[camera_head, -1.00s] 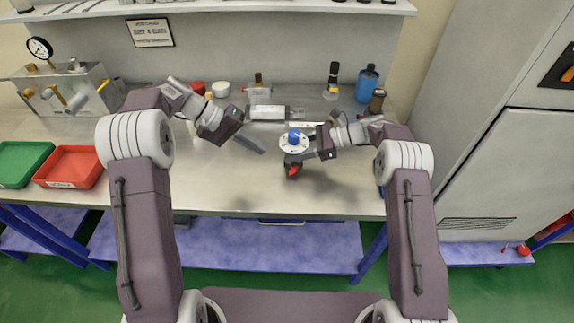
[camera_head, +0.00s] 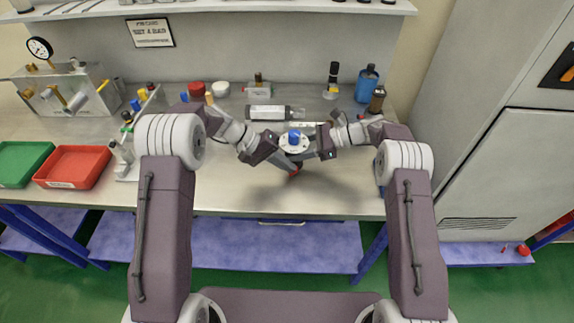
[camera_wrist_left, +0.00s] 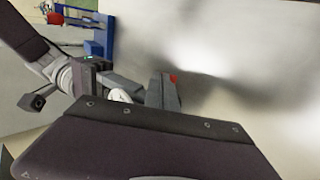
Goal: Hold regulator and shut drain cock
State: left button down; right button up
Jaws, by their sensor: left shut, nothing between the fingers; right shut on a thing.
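The regulator (camera_head: 294,141), a pale round body with a blue knob on top, is held up above the bench by my right gripper (camera_head: 309,151). My right gripper is shut on it from the right. The red drain cock (camera_head: 294,173) shows at its underside, mostly hidden by my left gripper. My left gripper (camera_head: 287,164) is shut and empty, its fingertips beside the drain cock below the disc. In the left wrist view, a small red piece of the drain cock (camera_wrist_left: 173,79) shows at the tip of a grey finger. Whether they touch, I cannot tell.
A clear cylinder (camera_head: 268,113) lies behind the regulator. Bottles, including a blue one (camera_head: 367,83), stand at the back right. Red (camera_head: 73,167) and green (camera_head: 22,163) trays are at the left. The bench front is clear.

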pick_arm(q)
jog(key=shift+s+d+f+y, duration=0.15)
jog(key=shift+d+y, duration=0.3)
jog(key=shift+y, duration=0.35)
pick_arm(e)
jog(key=shift+s+a, duration=0.1)
jog(key=shift+s, duration=0.05)
pick_arm(q)
jog(key=y, duration=0.1)
jog(key=d+y, duration=0.1)
jog(key=y, duration=0.3)
jog(key=shift+s+d+f, duration=0.1)
jog(key=shift+d+f, duration=0.05)
jog(key=shift+d, duration=0.15)
pick_arm(e)
jog(key=shift+s+a+r, duration=0.1)
jog(key=shift+r, duration=0.05)
jog(key=shift+a, duration=0.1)
pick_arm(q)
jog(key=shift+d, duration=0.3)
pick_arm(e)
jog(key=shift+o, duration=0.2)
jog(key=shift+r, duration=0.1)
